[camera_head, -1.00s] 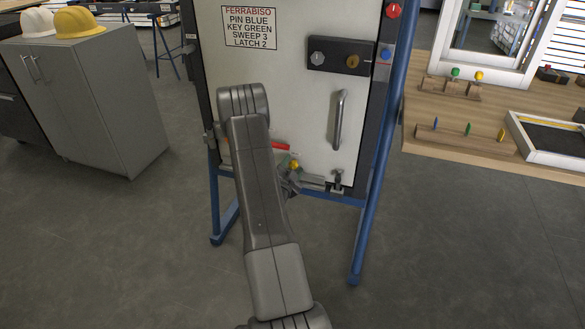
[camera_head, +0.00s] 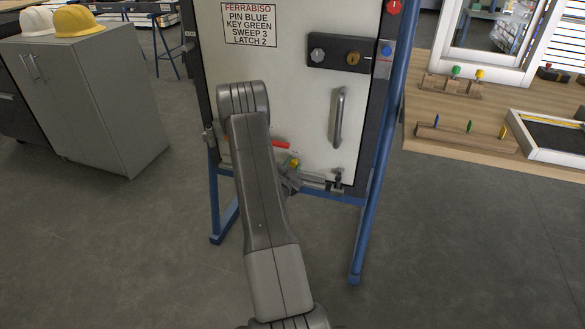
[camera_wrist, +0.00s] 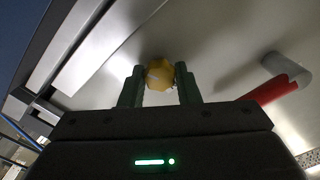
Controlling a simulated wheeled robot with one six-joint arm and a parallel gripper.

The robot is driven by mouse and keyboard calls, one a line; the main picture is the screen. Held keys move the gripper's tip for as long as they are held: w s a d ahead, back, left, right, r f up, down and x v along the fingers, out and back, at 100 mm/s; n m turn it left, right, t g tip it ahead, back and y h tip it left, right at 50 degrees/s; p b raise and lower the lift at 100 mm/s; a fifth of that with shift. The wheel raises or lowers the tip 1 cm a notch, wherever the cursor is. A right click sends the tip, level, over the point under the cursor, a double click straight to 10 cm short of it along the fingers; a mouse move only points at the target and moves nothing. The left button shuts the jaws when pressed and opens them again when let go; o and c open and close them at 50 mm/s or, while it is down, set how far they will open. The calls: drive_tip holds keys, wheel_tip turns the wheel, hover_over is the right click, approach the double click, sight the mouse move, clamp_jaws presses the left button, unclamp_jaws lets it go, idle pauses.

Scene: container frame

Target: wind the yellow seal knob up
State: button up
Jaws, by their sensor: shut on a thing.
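The yellow seal knob (camera_wrist: 160,75) sits low on the pale door panel (camera_head: 290,75). In the wrist view it is between the two green fingers of my gripper (camera_wrist: 160,85), which is shut on it. In the head view a small yellow part of the knob (camera_head: 294,163) shows beside my gripper (camera_head: 290,178). My own arm hides much of the panel's lower left. I cannot tell from the knob's face how far it is wound.
A red lever (camera_head: 281,144) lies close to the knob and shows at the right in the wrist view (camera_wrist: 275,90). A vertical handle (camera_head: 339,118) stands out from the door. The blue frame's leg (camera_head: 371,220) stands at right. A grey cabinet (camera_head: 95,100) and wooden bench (camera_head: 460,150) flank the frame.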

drive_tip(key=n+b, duration=0.2)
drive_tip(key=n, duration=0.2)
drive_tip(key=shift+f+b, duration=0.15)
drive_tip(key=shift+b, duration=0.2)
drive_tip(key=n+b, duration=0.1)
drive_tip(key=n, duration=0.6)
drive_tip(key=shift+a+n+b, duration=0.1)
drive_tip(key=shift+n+b, duration=0.3)
drive_tip(key=n, duration=0.9)
drive_tip(key=shift+p, duration=0.35)
drive_tip(key=n, duration=0.3)
drive_tip(key=shift+a+n+p, duration=0.1)
drive_tip(key=shift+n+p, duration=0.2)
drive_tip(key=shift+p, duration=0.1)
drive_tip(key=n+p, duration=0.1)
drive_tip(key=n, duration=0.3)
drive_tip(key=shift+n+p, duration=0.45)
drive_tip(key=shift+n, duration=1.35)
